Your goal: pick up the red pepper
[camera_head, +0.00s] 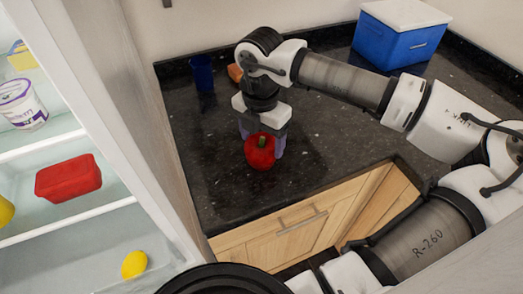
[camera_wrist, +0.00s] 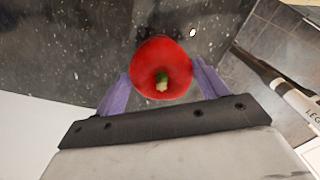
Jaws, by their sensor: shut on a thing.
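The red pepper (camera_head: 259,153) is round and glossy with a green stem, at the front part of the dark granite counter. In the wrist view the pepper (camera_wrist: 160,68) sits between the two purple fingers, stem towards the camera. My gripper (camera_head: 262,148) comes down from above and is shut on the pepper, one finger on each side. The gripper also shows in the wrist view (camera_wrist: 162,84). I cannot tell whether the pepper's underside touches the counter.
A dark blue cup (camera_head: 202,73) and an orange-brown item (camera_head: 235,72) stand behind my gripper. A blue cooler with a white lid (camera_head: 393,38) is at the back right. An open fridge with food on its shelves (camera_head: 75,140) is at left. The counter's (camera_head: 335,130) middle is clear.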

